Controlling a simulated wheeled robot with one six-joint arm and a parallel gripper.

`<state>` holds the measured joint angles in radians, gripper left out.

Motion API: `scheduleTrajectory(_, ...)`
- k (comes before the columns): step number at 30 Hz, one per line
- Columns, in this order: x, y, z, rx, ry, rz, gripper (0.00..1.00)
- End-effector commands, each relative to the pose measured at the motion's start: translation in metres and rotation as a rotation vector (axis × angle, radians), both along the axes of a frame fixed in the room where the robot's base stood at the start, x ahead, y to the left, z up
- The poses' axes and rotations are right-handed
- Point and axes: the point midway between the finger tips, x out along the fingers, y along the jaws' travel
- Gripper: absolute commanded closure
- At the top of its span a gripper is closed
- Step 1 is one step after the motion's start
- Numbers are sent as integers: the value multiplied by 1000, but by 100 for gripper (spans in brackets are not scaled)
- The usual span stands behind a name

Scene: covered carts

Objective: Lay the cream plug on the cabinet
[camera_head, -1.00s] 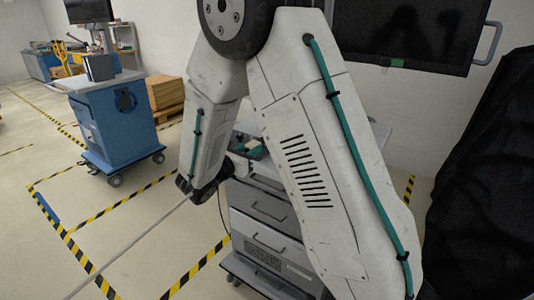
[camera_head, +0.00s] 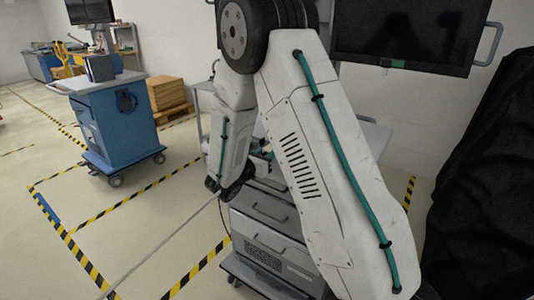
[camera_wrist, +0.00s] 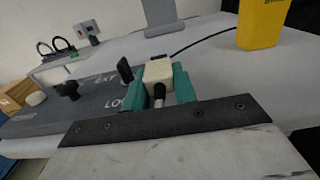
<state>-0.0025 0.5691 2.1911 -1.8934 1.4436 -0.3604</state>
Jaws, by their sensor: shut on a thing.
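The cream plug (camera_wrist: 157,70) is a pale block with a dark round pin or stem facing the wrist camera. My gripper (camera_wrist: 158,82) is shut on it, one teal finger on each side. It is beside a grey panel (camera_wrist: 95,95) with black knobs and partly hidden lettering. I cannot tell whether the plug touches the panel. In the head view my arm hides most of the gripper and the plug. A blue wheeled cabinet (camera_head: 108,128) with a grey top stands at the left. A grey drawer unit (camera_head: 262,232) stands below my arm.
In the wrist view a yellow container (camera_wrist: 262,25) stands on the pale work surface (camera_wrist: 215,60), with a black cable nearby. In the head view a wooden crate (camera_head: 167,92) is behind the blue cabinet. Black cloth (camera_head: 480,190) covers something at the right. Striped tape marks open floor.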

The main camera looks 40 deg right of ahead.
Motion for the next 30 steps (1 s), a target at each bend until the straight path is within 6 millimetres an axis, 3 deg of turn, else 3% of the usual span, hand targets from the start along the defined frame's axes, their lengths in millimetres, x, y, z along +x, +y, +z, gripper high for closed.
scheduleTrajectory(3,0,0,-3,0,1,0,100)
scheduleTrajectory(4,0,0,-3,0,0,0,70)
scheduleTrajectory(6,0,0,-3,0,0,0,51)
scheduleTrajectory(19,0,2,1,0,-1,1,51)
scheduleTrajectory(23,-6,20,1,-1,0,4,51)
scheduleTrajectory(30,-24,70,1,0,-1,6,51)
